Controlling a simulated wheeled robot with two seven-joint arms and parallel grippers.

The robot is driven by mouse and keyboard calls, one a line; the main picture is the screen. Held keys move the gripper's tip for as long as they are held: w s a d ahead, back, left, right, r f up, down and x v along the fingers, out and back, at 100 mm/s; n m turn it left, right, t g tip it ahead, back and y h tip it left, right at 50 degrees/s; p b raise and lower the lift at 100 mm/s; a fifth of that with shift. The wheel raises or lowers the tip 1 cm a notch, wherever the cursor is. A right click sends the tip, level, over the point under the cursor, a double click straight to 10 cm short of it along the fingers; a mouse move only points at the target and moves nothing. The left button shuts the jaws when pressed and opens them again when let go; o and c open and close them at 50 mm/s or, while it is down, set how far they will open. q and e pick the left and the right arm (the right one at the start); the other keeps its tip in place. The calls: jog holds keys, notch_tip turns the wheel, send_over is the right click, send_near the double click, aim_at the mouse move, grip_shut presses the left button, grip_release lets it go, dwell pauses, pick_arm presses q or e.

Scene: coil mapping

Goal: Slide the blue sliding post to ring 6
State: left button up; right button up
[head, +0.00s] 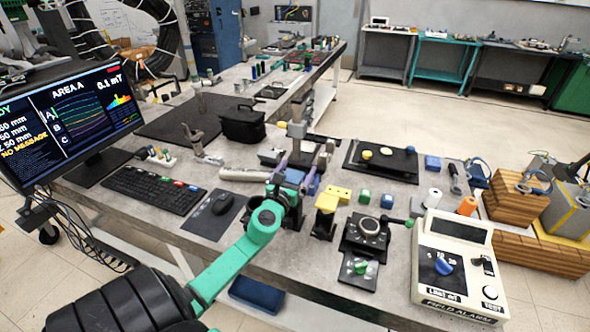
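My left arm reaches in from the bottom left, with its teal links bending up to my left gripper (291,182) at the middle of the bench. The wrist covers much of what lies behind it, and I cannot make out whether the fingers are open or shut. A small blue part (314,185) shows just right of the gripper; it may be the blue sliding post, but I cannot tell whether the fingers touch it. A grey upright stand (298,150) rises just behind the gripper. No numbered ring can be read, so ring 6 cannot be picked out. My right gripper is not in view.
A black dial unit (368,232) and a white field alarm box (455,265) stand farther right. A black case (243,124) stands behind.

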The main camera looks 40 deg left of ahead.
pick_arm(q)
jog(key=b+v, duration=0.4)
jog(key=v, duration=1)
jog(key=shift+s, duration=0.3)
jog(key=shift+d, duration=0.15)
